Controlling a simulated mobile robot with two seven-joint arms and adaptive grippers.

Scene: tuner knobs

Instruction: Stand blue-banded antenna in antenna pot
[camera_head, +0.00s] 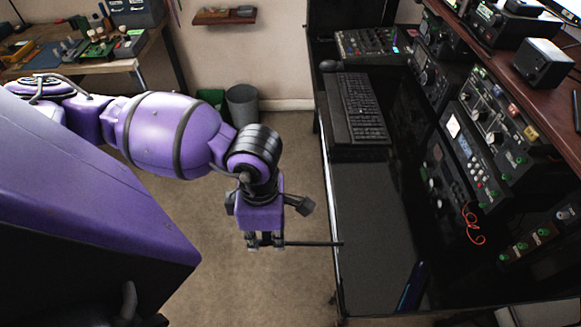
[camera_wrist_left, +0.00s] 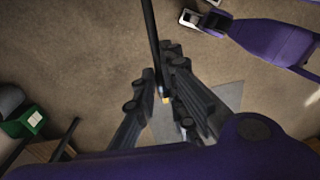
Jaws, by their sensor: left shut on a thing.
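My left gripper (camera_head: 265,243) is shut on a thin dark rod, the antenna (camera_head: 315,243), and holds it over the floor left of the dark desk. The rod lies nearly level in the head view, and its far end reaches the desk's left edge. In the left wrist view the rod (camera_wrist_left: 152,40) runs up from between the left fingers (camera_wrist_left: 165,100). A small pale bluish band and a yellow bit show near the grip. I cannot make out the antenna pot in either view.
The dark desk (camera_head: 370,215) has a bare front stretch, with a keyboard (camera_head: 361,105) farther back. A slim dark blue thing (camera_head: 411,287) leans near its front. Radio gear (camera_head: 490,125) lines the right side. A grey bin (camera_head: 242,104) stands on the floor behind.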

